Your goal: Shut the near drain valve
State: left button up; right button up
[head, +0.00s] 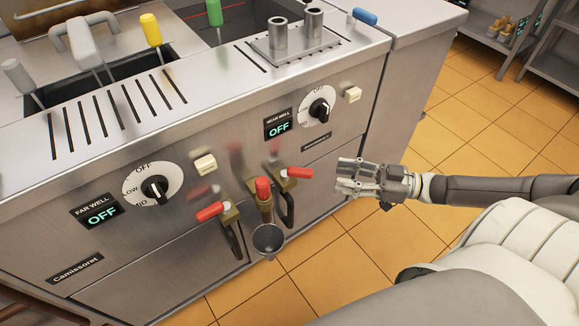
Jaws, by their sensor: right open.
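The steel fryer front carries a row of red-handled brass valves low in the middle. The right valve's red lever (298,172) lies about level and points right, below the near well panel. A middle valve has an upright red handle (263,188). The left valve's red lever (210,211) also lies roughly level and points left. I cannot tell for certain which is the near drain valve. My right gripper (345,178) is open and empty, just right of the right lever with a small gap. My left gripper is out of view.
The near well dial (321,109) and its OFF display (278,128) sit above the valves; the far well dial (153,187) is left. The tiled floor (400,240) is clear on the right.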

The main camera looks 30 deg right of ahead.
aim_at(302, 170)
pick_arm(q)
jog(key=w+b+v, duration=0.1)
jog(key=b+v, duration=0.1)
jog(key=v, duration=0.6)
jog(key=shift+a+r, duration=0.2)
pick_arm(e)
jog(key=shift+y, duration=0.3)
jog(key=x, duration=1.1)
jog(key=shift+s+r, duration=0.1)
jog(key=shift+r, duration=0.05)
pick_arm(q)
jog(key=shift+b, duration=0.3)
pick_arm(e)
grip_shut()
